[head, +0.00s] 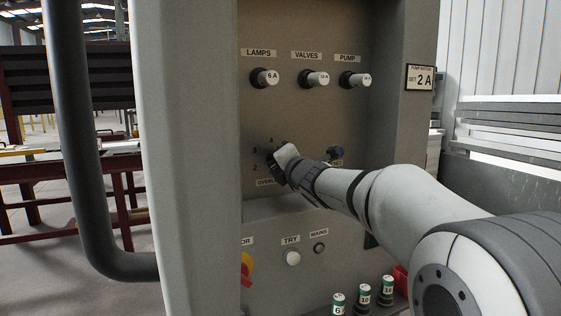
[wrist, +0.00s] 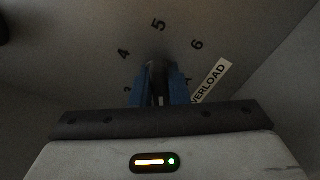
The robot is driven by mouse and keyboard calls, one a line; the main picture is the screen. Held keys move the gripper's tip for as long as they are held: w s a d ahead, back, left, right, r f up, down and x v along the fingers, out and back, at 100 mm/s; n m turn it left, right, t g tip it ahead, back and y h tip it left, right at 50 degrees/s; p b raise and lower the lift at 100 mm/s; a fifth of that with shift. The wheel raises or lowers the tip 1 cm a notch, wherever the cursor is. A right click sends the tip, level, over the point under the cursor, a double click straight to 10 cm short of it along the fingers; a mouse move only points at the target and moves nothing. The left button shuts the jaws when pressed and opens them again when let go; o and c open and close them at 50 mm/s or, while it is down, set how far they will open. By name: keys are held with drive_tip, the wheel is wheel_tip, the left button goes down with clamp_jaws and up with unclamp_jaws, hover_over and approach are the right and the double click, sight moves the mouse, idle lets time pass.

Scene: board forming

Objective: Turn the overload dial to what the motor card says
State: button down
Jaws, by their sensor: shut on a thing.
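The overload dial (wrist: 157,72) is a dark knob on the grey panel, with printed numbers around it. In the wrist view 4, 5 and 6 are readable and the OVERLOAD label (wrist: 212,82) lies to the right. My gripper (wrist: 158,90) has its blue fingers shut on the dial; it also shows in the head view (head: 279,160), where it hides most of the dial. I cannot tell which number the dial points to. The motor card (head: 420,77) at the upper right of the cabinet reads "PUMP MOTOR SET 2 A".
Fuses under LAMPS (head: 265,78), VALVES (head: 316,79) and PUMP (head: 356,80) stick out above the dial. Below are a white TRY button (head: 293,258), a MAINS lamp (head: 319,248), a red-yellow switch (head: 246,268) and loose fuses (head: 363,295).

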drive_tip(key=c, duration=1.4)
unclamp_jaws()
drive_tip(key=v, duration=0.7)
drive_tip(key=shift+s+d+p, duration=0.2)
drive_tip(key=shift+s+p, duration=0.15)
drive_tip(key=s+d+m+g+h+p, duration=0.5)
drive_tip(key=s+d+m+h+p, duration=0.45)
drive_tip(key=m+p, duration=0.6)
drive_tip(key=s+m+g+y+p, duration=0.1)
drive_tip(key=s+m+g+p, duration=0.3)
drive_tip(key=s, duration=0.7)
drive_tip(key=s+d+f+m+g+y+p, duration=0.1)
drive_tip(key=s+m+g+p, duration=0.4)
drive_tip(key=s+m+p, duration=0.2)
drive_tip(key=s+m, duration=0.2)
drive_tip(key=s, duration=0.2)
drive_tip(key=shift+d+f, duration=0.25)
drive_tip(key=shift+f, duration=0.1)
